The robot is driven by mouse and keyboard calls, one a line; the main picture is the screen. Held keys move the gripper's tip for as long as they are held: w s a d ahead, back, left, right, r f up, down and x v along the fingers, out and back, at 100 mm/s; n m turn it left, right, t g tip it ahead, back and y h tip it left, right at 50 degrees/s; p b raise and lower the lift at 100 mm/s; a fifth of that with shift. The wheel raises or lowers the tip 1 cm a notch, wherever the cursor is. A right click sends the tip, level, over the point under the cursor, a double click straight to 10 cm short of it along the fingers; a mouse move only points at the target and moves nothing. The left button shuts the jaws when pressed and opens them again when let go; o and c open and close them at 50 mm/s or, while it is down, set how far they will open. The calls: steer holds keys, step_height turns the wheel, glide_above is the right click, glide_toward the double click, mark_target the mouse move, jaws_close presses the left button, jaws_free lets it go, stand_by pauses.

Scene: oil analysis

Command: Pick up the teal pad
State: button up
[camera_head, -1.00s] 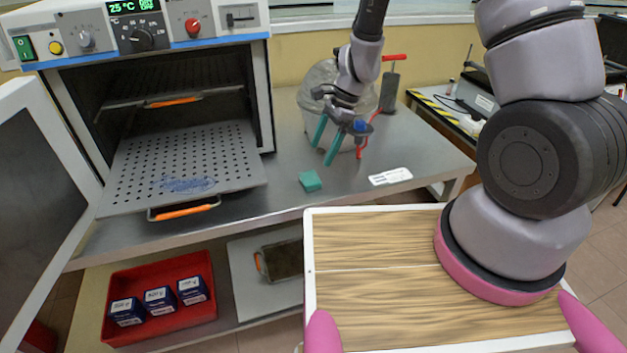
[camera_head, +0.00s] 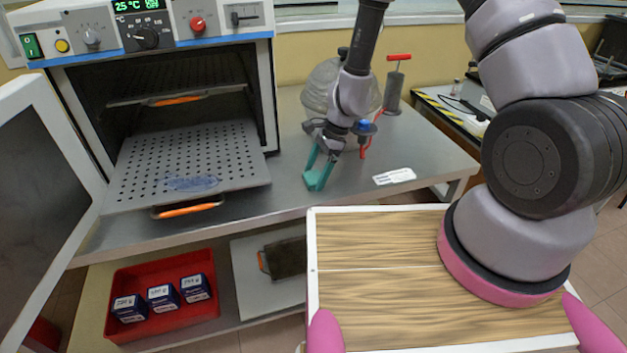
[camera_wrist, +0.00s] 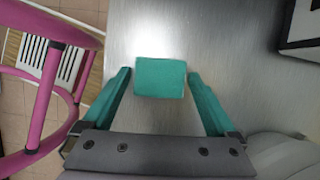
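The teal pad (camera_wrist: 160,78) is a small block lying on the metal bench top. In the wrist view it sits between the tips of my gripper (camera_wrist: 160,82), with a narrow gap on each side. My gripper's teal fingers are open and point down at the pad. In the head view my gripper (camera_head: 318,176) is at the bench, and the pad (camera_head: 316,183) shows between the fingertips, hard to tell apart from them because of the same colour.
An open oven with a perforated tray (camera_head: 190,165) and orange handles stands left. A glass vessel (camera_head: 325,85) and a red-handled pump (camera_head: 394,85) stand behind my gripper. A white label (camera_head: 394,176) lies right. A red bin (camera_head: 165,298) with blue boxes is below.

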mark_target(316, 176)
steer(key=c, duration=0.9)
steer(key=shift+o, duration=0.2)
step_height(316, 176, up, 10)
